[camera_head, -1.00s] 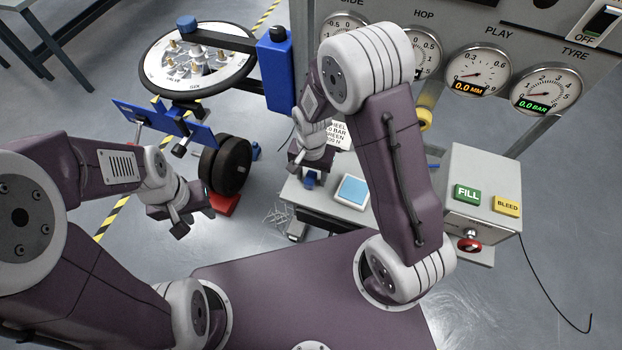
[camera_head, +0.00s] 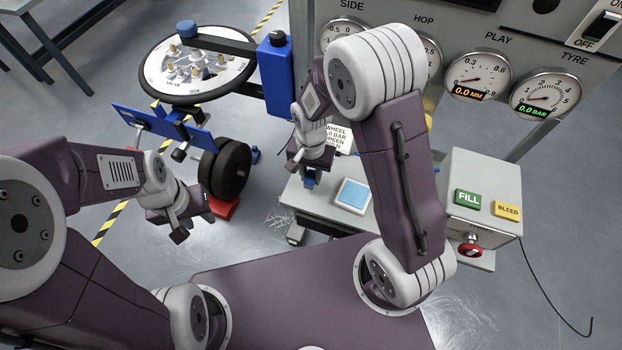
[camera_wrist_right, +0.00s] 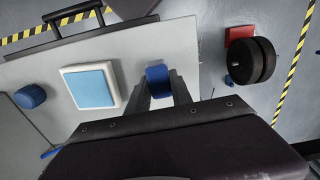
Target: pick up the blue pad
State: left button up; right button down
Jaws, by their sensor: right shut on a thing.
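The small blue pad (camera_wrist_right: 157,76) is between the fingertips of my right gripper (camera_wrist_right: 158,88) in the right wrist view. The gripper is shut on it. In the head view my right gripper (camera_head: 309,172) is over the left part of the grey bench, with a bit of the pad (camera_head: 309,181) showing below it. I cannot tell whether the pad touches the bench. My left gripper (camera_head: 195,226) is open and empty, above the floor left of the bench.
A light blue square in a white frame (camera_head: 353,194) lies on the bench (camera_head: 325,205), right of my right gripper. A box with FILL (camera_head: 467,198) and BLEED buttons stands farther right. Black rollers (camera_head: 228,168) and a spoked wheel (camera_head: 197,65) are at the left. Gauges line the back panel.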

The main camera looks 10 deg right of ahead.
jog(key=s+d+r, duration=0.4)
jog(key=d+r, duration=0.4)
jog(key=d, duration=0.3)
jog(key=shift+s+r, duration=0.15)
jog(key=c, duration=1.9)
grip_release()
jog(key=shift+a, duration=0.1)
grip_shut()
